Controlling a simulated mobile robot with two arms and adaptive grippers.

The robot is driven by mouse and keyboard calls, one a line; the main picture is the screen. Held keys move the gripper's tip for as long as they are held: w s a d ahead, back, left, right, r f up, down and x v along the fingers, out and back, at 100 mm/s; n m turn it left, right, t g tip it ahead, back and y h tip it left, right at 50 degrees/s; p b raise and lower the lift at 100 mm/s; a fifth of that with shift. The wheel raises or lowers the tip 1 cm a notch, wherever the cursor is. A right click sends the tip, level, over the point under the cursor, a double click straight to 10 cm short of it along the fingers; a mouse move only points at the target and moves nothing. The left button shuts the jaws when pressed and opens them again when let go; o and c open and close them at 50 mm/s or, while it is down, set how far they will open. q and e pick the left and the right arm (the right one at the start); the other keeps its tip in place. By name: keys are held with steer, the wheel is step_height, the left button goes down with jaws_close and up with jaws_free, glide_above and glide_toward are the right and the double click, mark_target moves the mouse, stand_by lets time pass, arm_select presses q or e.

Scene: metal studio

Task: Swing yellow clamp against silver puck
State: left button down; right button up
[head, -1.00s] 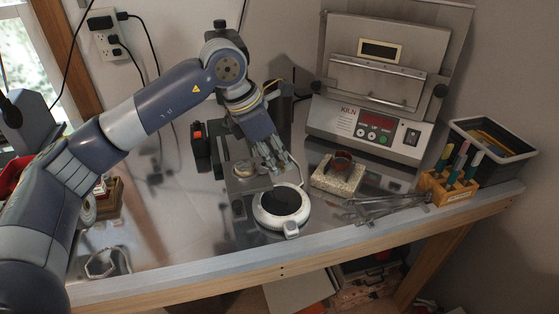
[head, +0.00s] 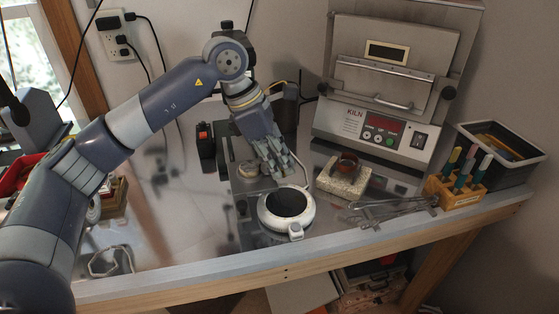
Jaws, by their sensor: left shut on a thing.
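My left gripper (head: 277,163) reaches down over the middle of the bench, its fingers shut. What is between the fingers is too small and covered to make out. A small round metallic piece (head: 248,169), perhaps the silver puck, sits on a dark grey block just left of the fingers. I cannot make out the yellow clamp; it may be hidden by the fingers. A white round pot (head: 288,208) with a dark inside stands just below the fingertips in the picture. My right gripper is not in view.
A kiln (head: 385,110) stands at the back right. A pale block (head: 343,181) with a dark ring on it, metal tongs (head: 390,208), a wooden tool holder (head: 457,193) and a dark bin (head: 505,155) lie to the right. The bench left of the pot has free room.

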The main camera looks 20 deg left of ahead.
arm_select(q)
steer(key=c, duration=1.5)
jaws_free()
steer(key=shift+c, duration=0.2)
steer(key=v, duration=1.2)
